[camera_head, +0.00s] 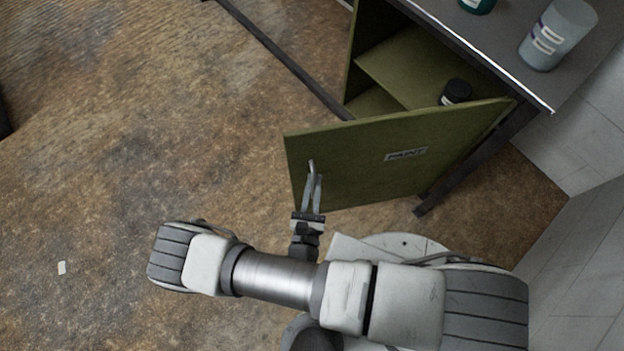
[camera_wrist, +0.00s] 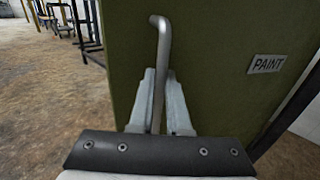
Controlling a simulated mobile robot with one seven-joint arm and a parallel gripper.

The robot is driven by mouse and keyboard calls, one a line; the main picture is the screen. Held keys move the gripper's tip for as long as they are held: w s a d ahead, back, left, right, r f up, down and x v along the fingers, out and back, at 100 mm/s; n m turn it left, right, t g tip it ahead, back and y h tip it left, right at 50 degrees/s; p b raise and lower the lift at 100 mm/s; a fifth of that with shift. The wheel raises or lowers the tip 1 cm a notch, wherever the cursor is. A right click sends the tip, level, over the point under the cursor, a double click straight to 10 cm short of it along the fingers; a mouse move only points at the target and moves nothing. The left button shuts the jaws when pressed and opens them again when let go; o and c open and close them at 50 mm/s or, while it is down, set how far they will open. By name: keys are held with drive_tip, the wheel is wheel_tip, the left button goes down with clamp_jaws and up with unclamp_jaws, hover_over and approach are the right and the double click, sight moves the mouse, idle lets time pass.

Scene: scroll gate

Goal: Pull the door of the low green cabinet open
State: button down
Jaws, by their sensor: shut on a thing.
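The low green cabinet (camera_head: 358,52) stands under a grey bench top at the upper right of the head view. Its door (camera_head: 350,150) is swung wide open, hinged at the right, with a PAINT label on its outer face. The door also fills much of the wrist view (camera_wrist: 220,40). A grey metal bar handle (camera_wrist: 161,45) stands upright near the door's free edge. My gripper (camera_head: 312,180) is at that handle, and in the wrist view its two fingers (camera_wrist: 160,90) are shut on it, one on each side. The handle's lower end is hidden by the gripper.
Shelves (camera_head: 400,62) inside the cabinet show, with a dark jar (camera_head: 456,92) on one. A translucent bottle (camera_head: 556,35) stands on the bench top (camera_head: 500,45). A bench leg (camera_head: 470,165) is behind the door.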

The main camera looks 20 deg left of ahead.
drive_tip(key=shift+d, duration=0.2)
drive_tip(key=c, duration=0.9)
unclamp_jaws()
drive_tip(key=shift+w, duration=0.1)
drive_tip(key=shift+a, duration=0.1)
drive_tip(key=shift+s, duration=0.2)
